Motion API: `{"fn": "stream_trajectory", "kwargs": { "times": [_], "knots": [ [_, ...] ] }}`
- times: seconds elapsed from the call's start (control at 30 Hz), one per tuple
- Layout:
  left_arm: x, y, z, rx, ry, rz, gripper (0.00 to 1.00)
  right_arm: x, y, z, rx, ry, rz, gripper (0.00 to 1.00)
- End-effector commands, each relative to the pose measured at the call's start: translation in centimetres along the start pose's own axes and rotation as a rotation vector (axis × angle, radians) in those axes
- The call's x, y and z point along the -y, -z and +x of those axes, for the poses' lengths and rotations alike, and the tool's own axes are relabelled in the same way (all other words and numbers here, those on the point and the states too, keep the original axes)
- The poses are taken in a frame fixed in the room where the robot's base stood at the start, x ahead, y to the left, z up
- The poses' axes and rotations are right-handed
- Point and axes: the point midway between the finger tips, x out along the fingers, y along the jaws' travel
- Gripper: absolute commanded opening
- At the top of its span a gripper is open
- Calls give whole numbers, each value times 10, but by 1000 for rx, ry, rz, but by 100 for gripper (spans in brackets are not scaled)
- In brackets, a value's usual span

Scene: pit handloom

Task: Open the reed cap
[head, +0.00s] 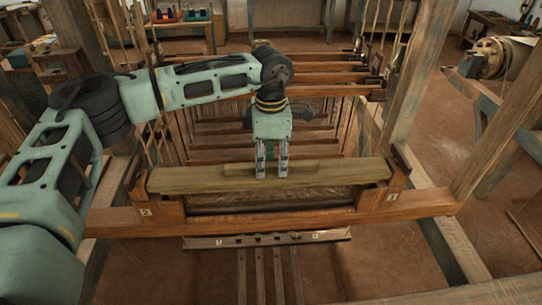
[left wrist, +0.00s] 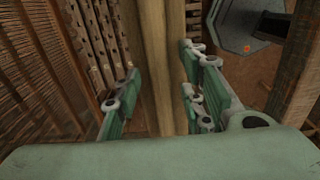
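The reed cap (head: 200,180) is a long yellowish wooden beam across the loom, with a raised grip strip (head: 235,169) at its middle. It lies level between the end posts marked 2 and 1. My left gripper (head: 272,171) points down at the strip, right of its centre. In the left wrist view the wooden bar (left wrist: 158,70) runs between the two fingers of my left gripper (left wrist: 158,75). The fingers stand apart on either side, close to the wood; I cannot tell whether they touch it. My right gripper is out of view.
The left end post (head: 145,212) and right end post (head: 393,197) flank the cap. Below lies a rail (head: 265,240) with small marks. Thick upright frame timbers (head: 419,70) stand at the sides. Horizontal shafts and hanging cords fill the space behind. Bare floor shows at the right.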

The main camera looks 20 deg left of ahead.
Motion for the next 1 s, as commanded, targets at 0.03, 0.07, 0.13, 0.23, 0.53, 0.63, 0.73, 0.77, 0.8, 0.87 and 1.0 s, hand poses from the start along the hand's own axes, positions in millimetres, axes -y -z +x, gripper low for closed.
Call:
{"fn": "stream_trajectory", "kwargs": {
  "times": [0.03,0.07,0.13,0.23,0.53,0.63,0.73,0.77,0.8,0.87,1.0],
  "knots": [
    [0,0,2,-1,1,0,38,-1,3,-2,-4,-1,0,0],
    [0,0,4,-1,1,0,38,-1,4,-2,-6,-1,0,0],
    [0,0,6,0,0,0,38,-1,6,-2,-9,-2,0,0],
    [0,0,6,1,-1,0,38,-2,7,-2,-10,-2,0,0],
    [0,0,6,0,0,0,20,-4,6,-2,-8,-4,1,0],
    [0,0,6,0,0,-1,11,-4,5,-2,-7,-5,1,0],
    [0,0,6,0,-1,-1,2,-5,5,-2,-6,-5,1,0],
    [0,0,6,0,-1,-1,0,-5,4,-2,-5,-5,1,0],
    [0,0,6,1,-1,-1,0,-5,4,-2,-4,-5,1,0],
    [0,0,6,1,-1,-1,0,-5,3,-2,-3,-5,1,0],
    [0,0,6,1,-1,-1,0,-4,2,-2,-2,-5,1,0]
  ]
}}
